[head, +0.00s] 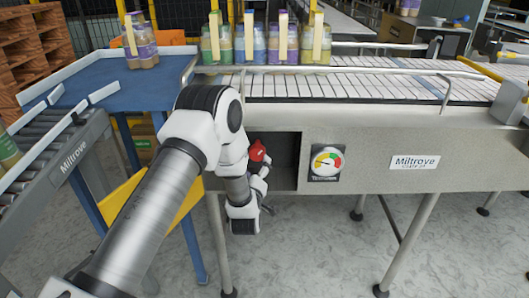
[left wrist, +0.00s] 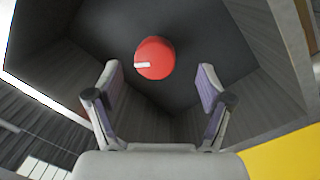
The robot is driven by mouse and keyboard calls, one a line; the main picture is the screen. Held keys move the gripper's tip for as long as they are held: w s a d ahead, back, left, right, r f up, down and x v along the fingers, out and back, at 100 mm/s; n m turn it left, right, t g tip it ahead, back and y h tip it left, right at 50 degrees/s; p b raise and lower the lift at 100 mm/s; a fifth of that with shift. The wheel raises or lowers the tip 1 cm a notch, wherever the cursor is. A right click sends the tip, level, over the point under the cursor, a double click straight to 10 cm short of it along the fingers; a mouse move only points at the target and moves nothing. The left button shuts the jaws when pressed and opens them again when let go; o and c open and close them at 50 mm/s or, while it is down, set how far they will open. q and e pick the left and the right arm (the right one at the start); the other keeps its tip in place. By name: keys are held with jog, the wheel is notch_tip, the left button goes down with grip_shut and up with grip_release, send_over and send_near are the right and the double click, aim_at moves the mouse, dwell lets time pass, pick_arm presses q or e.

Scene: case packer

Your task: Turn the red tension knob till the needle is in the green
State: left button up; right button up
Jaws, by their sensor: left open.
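The red tension knob (head: 258,153) sits in a dark recess in the conveyor's side panel, partly hidden by my left arm in the head view. In the left wrist view the round red knob (left wrist: 155,58), with a white mark on its left side, shows against the dark back wall. My left gripper (left wrist: 160,78) is open, its two fingers apart to the left and right below the knob, with nothing between them. The tension gauge (head: 327,160) has a coloured dial right of the recess; its needle is too small to read surely. My right gripper is not seen.
The recess walls (left wrist: 255,95) surround the gripper closely. Bottle packs (head: 282,45) stand along the back of the conveyor (head: 340,85). A blue table (head: 125,80) and a roller conveyor (head: 55,140) are at left. The floor in front is clear.

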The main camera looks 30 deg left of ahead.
aim_at(257, 156)
pick_arm(q)
jog(key=shift+w+a+r, duration=0.1)
jog(key=shift+w+a+r+p, duration=0.2)
jog(key=shift+r, duration=0.2)
jog(key=shift+w+a+r+p, duration=0.15)
jog(key=shift+r, duration=0.2)
jog(key=x, duration=0.5)
jog(key=shift+w+f+p, duration=0.15)
jog(key=shift+f+p, duration=0.25)
jog(key=shift+w+a, duration=0.15)
jog(key=shift+w, duration=0.15)
jog(key=shift+r, duration=0.15)
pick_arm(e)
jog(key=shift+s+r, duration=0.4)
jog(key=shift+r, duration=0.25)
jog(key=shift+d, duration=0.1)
pick_arm(q)
jog(key=c, duration=1.2)
